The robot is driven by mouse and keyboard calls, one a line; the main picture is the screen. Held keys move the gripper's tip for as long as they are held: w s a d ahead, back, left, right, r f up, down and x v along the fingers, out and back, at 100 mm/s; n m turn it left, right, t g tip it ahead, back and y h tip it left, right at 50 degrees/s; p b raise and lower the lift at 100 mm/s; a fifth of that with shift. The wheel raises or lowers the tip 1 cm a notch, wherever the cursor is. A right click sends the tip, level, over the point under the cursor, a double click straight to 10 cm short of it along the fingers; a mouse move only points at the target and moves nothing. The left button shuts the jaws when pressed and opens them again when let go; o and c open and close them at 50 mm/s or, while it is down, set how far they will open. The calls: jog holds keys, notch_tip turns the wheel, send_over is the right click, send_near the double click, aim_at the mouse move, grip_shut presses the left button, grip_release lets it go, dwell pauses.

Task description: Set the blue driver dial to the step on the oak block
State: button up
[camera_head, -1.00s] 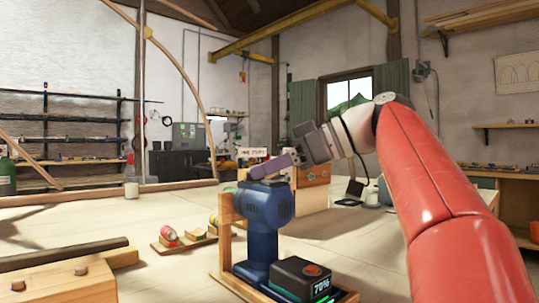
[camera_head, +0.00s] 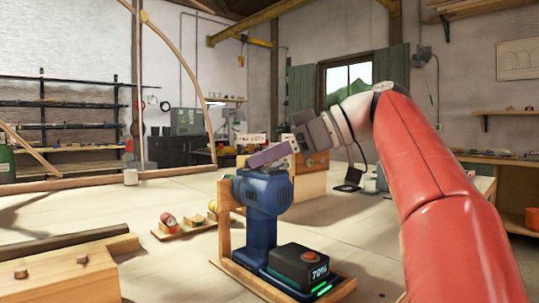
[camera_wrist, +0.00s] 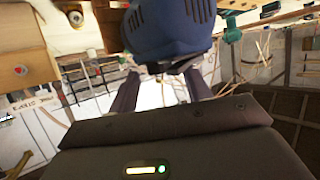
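The blue driver (camera_head: 264,198) stands upright in a wooden stand (camera_head: 224,225) in the head view. Its dark battery base (camera_head: 303,265) reads 70%. In the wrist view its blue body (camera_wrist: 172,25) fills the top middle. My gripper (camera_head: 255,162) is at the driver's top, its purple fingers slanting down to the left. In the wrist view my gripper's fingers (camera_wrist: 160,82) are apart, with a bright gap and a dark part of the driver near the tips. I cannot make out the dial or its setting. A white label (camera_head: 250,139) stands behind; its lettering is too small to read surely.
A wooden block or box (camera_head: 312,180) is behind the driver. A small board with red-and-white pieces (camera_head: 168,220) lies to the left. Clamped wood (camera_head: 70,275) fills the near left corner. The bench between them is mostly clear.

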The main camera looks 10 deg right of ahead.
jog(key=p+v, duration=0.2)
jog(key=v, duration=0.5)
jog(key=shift+d, duration=0.35)
jog(key=shift+s+r, duration=0.1)
